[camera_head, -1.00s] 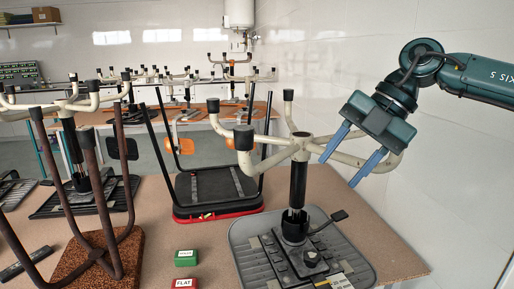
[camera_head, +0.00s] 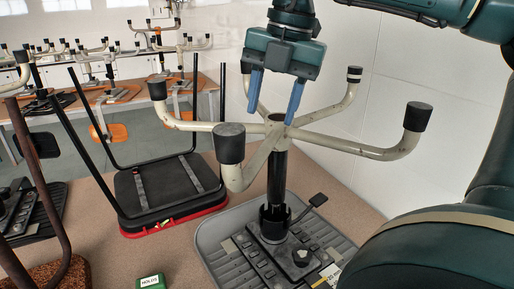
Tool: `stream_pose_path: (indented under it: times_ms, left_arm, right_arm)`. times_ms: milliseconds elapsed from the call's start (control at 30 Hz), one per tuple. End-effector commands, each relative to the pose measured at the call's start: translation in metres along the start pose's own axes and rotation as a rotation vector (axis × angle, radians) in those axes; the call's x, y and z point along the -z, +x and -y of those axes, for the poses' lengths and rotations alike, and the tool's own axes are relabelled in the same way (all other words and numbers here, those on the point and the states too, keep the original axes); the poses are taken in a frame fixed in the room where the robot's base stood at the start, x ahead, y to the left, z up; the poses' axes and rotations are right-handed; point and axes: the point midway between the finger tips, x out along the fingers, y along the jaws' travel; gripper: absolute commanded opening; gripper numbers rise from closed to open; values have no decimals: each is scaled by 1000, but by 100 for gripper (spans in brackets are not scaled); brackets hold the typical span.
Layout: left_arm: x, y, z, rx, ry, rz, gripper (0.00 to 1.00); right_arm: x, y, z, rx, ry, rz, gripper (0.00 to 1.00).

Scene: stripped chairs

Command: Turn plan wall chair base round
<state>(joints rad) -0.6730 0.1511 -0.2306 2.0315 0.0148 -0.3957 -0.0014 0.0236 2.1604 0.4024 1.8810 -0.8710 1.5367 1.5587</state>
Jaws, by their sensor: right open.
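The chair base (camera_head: 355,146) stands upside down in the right middle, a cream star of curved legs with black caps, on a black column (camera_head: 277,180). The column rises from a grey ribbed seat plate (camera_head: 217,243) with a black mechanism and a side lever. My right gripper (camera_head: 273,106) is open and points down, its two blue fingers at the star near its hub. I cannot tell whether the fingers touch or straddle a leg. Part of the star behind the gripper is hidden. My left gripper does not show.
A black seat frame with a red rim (camera_head: 175,222) stands left of the plate on the brown table. A green block (camera_head: 151,282) lies at the front. Brown chair legs (camera_head: 40,180) are at the left edge. A white wall (camera_head: 460,100) is close behind on the right.

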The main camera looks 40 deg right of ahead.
Motion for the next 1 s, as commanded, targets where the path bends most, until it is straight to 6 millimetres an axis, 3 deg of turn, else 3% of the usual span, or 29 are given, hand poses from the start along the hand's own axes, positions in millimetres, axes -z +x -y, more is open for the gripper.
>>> stream_pose_path:
  times_ms: [200, 400, 600, 867, 1000]
  left_arm:
    - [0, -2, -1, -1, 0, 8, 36]
    - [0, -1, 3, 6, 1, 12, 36]
    - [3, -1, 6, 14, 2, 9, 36]
    - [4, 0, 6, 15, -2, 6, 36]
    - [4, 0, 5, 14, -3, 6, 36]
  right_arm:
    - [1, 48, 1, 4, -1, -6, 47]
    - [0, 80, 0, 2, 0, -4, 47]
    - [0, 93, 0, -1, 2, -3, 47]
    - [0, 95, 0, -1, 1, -1, 47]
    - [0, 94, 0, -1, 1, -1, 37]
